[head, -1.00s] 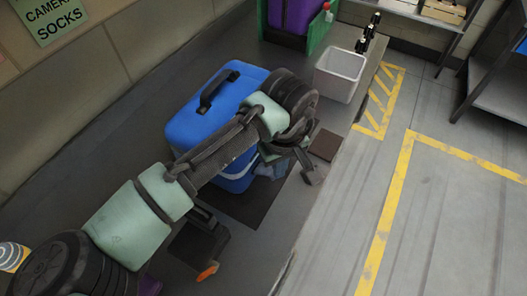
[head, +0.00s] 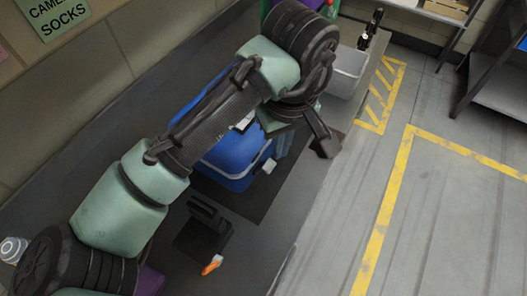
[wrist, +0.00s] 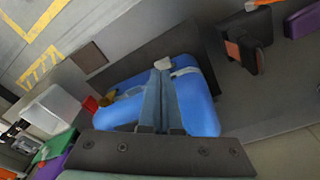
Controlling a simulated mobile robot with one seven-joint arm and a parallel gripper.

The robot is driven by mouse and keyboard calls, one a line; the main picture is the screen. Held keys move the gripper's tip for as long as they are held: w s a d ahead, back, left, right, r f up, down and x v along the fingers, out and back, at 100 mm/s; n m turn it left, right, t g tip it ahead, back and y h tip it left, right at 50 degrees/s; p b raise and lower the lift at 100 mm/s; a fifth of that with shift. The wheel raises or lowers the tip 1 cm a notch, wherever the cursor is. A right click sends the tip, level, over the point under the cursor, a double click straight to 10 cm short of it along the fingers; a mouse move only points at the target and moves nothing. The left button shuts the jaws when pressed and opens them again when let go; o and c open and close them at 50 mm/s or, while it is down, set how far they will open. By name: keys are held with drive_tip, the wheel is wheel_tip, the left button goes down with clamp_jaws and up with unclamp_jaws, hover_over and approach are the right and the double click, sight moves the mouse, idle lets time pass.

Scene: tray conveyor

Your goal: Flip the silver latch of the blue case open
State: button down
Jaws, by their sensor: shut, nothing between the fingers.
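The blue case (head: 232,160) stands on a dark mat on the bench, largely hidden behind my arm in the head view. It also shows in the wrist view (wrist: 203,100), with a pale band along one side. The silver latch (head: 268,166) is a small pale tab on the case's front side; in the wrist view the latch (wrist: 163,63) appears just beyond my fingertips. My gripper (wrist: 161,86) is shut and empty, its blue-grey fingers pointing toward the case and covering part of it. I cannot tell whether the fingertips touch the latch; they look apart from it.
A white bin (head: 349,71) stands beyond the case, with dark bottles behind it. A dark stand with an orange tip (head: 206,236) sits on the near bench. The dark mat (head: 254,201) lies bare in front of the case. Open floor with yellow lines lies to the right.

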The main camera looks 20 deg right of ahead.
drive_tip(key=shift+s+d+r, duration=0.15)
drive_tip(key=shift+r, duration=0.7)
drive_tip(key=shift+s+d+r, duration=0.1)
drive_tip(key=shift+s+r, duration=0.05)
drive_tip(key=shift+r, duration=0.65)
drive_tip(key=w+d+r+m+t+h+p, duration=0.1)
drive_tip(key=w+d+r+m+t+h, duration=0.2)
drive_tip(key=d+r, duration=0.35)
drive_tip(key=w+d+r+m+t+h+p, duration=0.1)
drive_tip(key=d+r+t+h, duration=0.1)
drive_tip(key=d+r+h, duration=0.45)
wheel_tip(320, 180, up, 14)
drive_tip(key=w+a+f+m+t+h, duration=0.1)
drive_tip(key=w+a+t+h, duration=0.1)
drive_tip(key=t, duration=0.2)
drive_tip(key=a+r+t+p, duration=0.2)
drive_tip(key=a+r+t, duration=0.8)
drive_tip(key=r, duration=0.5)
drive_tip(key=s+a+r+n+t+y, duration=0.2)
drive_tip(key=s+a+r+t+y, duration=0.1)
drive_tip(key=a+y, duration=0.3)
drive_tip(key=s+a+r+n+t+y+p, duration=0.1)
drive_tip(key=s+a+r+n+t+y, duration=0.1)
drive_tip(key=a, duration=0.8)
drive_tip(key=s+r+t+y, duration=0.1)
drive_tip(key=t+y, duration=0.1)
drive_tip(key=y, duration=0.1)
drive_tip(key=shift+s+a+r+n+y, duration=0.15)
drive_tip(key=shift+s+a+n+y, duration=0.15)
drive_tip(key=shift+y, duration=0.05)
